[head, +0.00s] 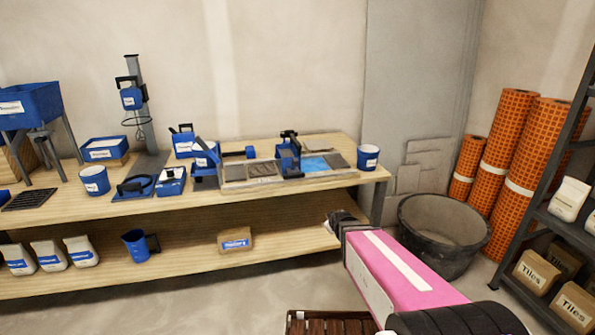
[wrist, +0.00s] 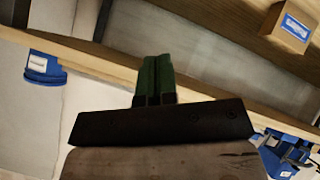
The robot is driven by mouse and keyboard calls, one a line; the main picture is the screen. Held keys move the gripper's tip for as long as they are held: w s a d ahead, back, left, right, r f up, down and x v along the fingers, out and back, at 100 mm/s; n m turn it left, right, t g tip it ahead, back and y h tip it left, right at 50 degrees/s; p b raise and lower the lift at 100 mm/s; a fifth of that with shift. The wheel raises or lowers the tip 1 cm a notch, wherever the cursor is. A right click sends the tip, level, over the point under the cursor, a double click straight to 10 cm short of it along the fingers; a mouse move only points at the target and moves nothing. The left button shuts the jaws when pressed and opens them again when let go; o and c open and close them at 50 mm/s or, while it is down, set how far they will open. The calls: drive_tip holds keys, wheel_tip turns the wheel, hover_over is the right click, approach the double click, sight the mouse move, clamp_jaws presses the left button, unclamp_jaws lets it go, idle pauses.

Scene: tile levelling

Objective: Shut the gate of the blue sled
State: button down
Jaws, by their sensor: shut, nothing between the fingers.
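The blue sled (head: 288,158) stands on the long tray of tiles on the bench top, right of its middle, in the head view. It is blue with dark upper parts. It is too small there to tell how its gate stands. The gripper is well apart from the sled.
The tile tray (head: 262,181) lies along the front of the bench (head: 150,207). A blue cup (head: 368,157) stands at its right end. A black tub (head: 443,232) and orange rolls (head: 506,150) stand to the right. A cardboard box (head: 235,239) sits on the lower shelf.

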sight(295, 163)
drive_tip(key=w+a+r+n+t+y, duration=0.2)
drive_tip(key=w+a+r+n+t, duration=0.2)
drive_tip(key=w+a+n+t, duration=0.25)
drive_tip(key=s+a+r+n+t+y, duration=0.2)
drive_tip(key=a+r+n+t+y, duration=0.2)
drive_tip(key=a+n+t, duration=0.2)
drive_tip(key=shift+s+a+t, duration=0.25)
drive_tip(key=shift+t, duration=0.7)
drive_tip(key=shift+w, duration=0.1)
drive_tip(key=x, duration=1.3)
drive_tip(key=shift+w+r, duration=0.25)
drive_tip(key=shift+w, duration=0.05)
drive_tip(key=shift+r, duration=0.1)
